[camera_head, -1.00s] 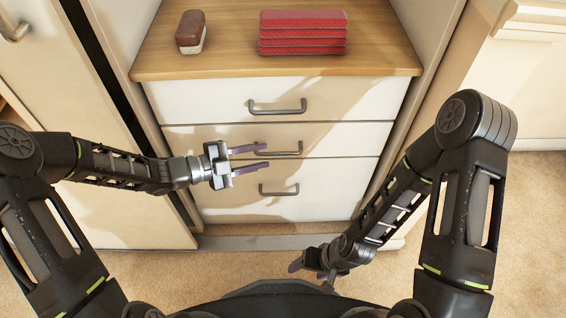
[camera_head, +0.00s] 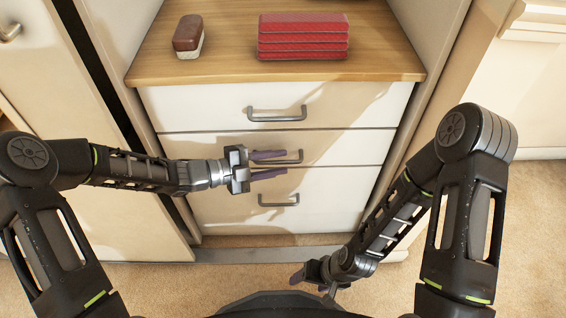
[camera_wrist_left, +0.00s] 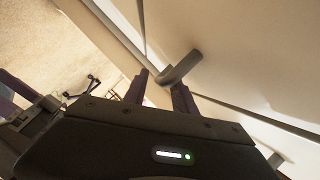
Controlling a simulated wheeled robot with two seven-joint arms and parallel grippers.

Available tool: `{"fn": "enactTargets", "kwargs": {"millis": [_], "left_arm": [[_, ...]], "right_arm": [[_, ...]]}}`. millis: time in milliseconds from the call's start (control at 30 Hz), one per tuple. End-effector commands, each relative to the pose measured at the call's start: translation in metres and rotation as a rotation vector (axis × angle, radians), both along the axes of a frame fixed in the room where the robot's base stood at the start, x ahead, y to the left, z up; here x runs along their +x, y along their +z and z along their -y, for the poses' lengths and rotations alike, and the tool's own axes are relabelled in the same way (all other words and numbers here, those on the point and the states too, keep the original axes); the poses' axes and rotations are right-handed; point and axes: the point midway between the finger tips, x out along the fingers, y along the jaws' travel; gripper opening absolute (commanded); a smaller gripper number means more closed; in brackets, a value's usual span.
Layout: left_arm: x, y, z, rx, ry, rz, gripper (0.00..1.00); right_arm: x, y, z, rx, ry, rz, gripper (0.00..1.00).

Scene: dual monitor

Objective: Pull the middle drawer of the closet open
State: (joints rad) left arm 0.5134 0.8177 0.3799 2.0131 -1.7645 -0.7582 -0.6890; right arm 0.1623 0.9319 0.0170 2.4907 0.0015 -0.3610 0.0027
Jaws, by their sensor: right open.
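The closet has a white front with three stacked drawers. The middle drawer (camera_head: 350,147) is shut, flush with the others. Its grey bar handle (camera_head: 295,158) is partly hidden behind my left gripper (camera_head: 282,164). That gripper points right, one finger over the handle's height and one below it. In the left wrist view, the two fingertips (camera_wrist_left: 160,90) stand apart with the handle (camera_wrist_left: 181,67) at and partly between them; I see no firm contact. My right gripper (camera_head: 311,283) is low, near the floor in front of the closet, open and away from the drawers.
The top drawer handle (camera_head: 277,114) is just above and the bottom drawer handle (camera_head: 278,200) just below. A brown-and-white block (camera_head: 188,37) and a red stack (camera_head: 303,37) rest on the wooden top (camera_head: 385,66). A cabinet door (camera_head: 110,215) stands at the left.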

Motion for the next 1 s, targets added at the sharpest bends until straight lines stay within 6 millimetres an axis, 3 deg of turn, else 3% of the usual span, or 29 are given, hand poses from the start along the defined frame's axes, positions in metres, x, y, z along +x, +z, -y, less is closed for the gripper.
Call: {"fn": "enactTargets", "kwargs": {"millis": [167,467,867,1000], "left_arm": [[0.005,-0.004,0.016,-0.001,-0.001,0.000,0.33],[0.006,-0.004,0.018,0.000,0.000,0.000,0.33],[0.006,-0.004,0.018,0.000,0.000,0.000,0.00],[0.006,-0.004,0.018,0.000,0.000,0.000,0.00]], "right_arm": [[0.001,-0.005,0.001,-0.002,-0.003,0.003,0.69],[0.001,-0.004,0.001,-0.002,-0.003,0.003,0.69],[0.001,-0.004,0.001,-0.001,-0.003,0.002,0.69],[0.001,-0.004,0.001,-0.001,-0.003,0.002,0.69]]}}
